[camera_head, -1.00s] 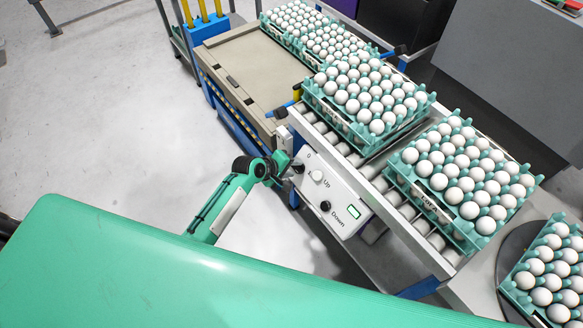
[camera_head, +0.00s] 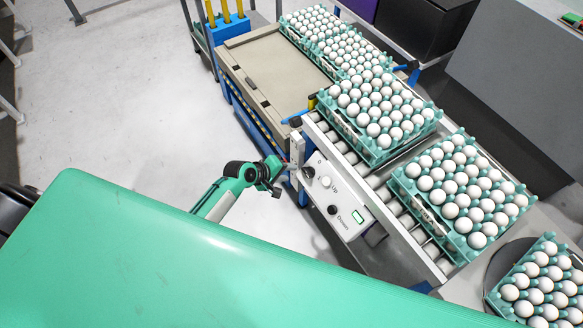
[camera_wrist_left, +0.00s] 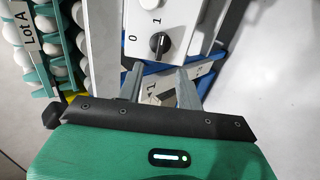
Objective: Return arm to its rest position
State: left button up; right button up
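My left arm, green with black joints, reaches in from the lower left in the head view. Its gripper (camera_head: 280,178) is just left of the white control box (camera_head: 350,218), near the box's dark rotary knob (camera_head: 308,171). In the left wrist view the two grey fingers of the gripper (camera_wrist_left: 161,84) are apart, with nothing seen held between them. Beyond them is the same knob (camera_wrist_left: 159,43), between the marks 0 and 1, and clear of the fingertips. My right gripper is not in view.
A roller conveyor (camera_head: 399,209) carries teal trays (camera_head: 428,223) of white eggs, to the right of the control box. A beige-topped cart (camera_head: 262,65) stands behind. Another egg tray (camera_head: 493,302) sits on a dark round plate at lower right. Open floor lies to the left.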

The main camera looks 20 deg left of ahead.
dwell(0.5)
pick_arm(q)
jog(key=s+a+f+m+g+y, duration=0.2)
jog(key=s+a+f, duration=0.1)
jog(key=s+f, duration=0.65)
jog(key=s+a+f+m+g+y, duration=0.1)
jog(key=s+a+f+m+y, duration=0.1)
jog(key=s+f, duration=0.8)
jog(key=s+f+m+g, duration=0.1)
jog(key=s+f+m, duration=0.2)
jog(key=s+f, duration=0.2)
jog(key=s+a+f+m+g+y, duration=0.1)
jog(key=s+f+m, duration=0.2)
jog(key=s, duration=0.9)
jog(key=s+a+f+m+g+y, duration=0.1)
jog(key=s+f+m, duration=0.2)
jog(key=s+f, duration=0.5)
jog(key=shift+s+g, duration=0.3)
jog(key=shift+s, duration=0.35)
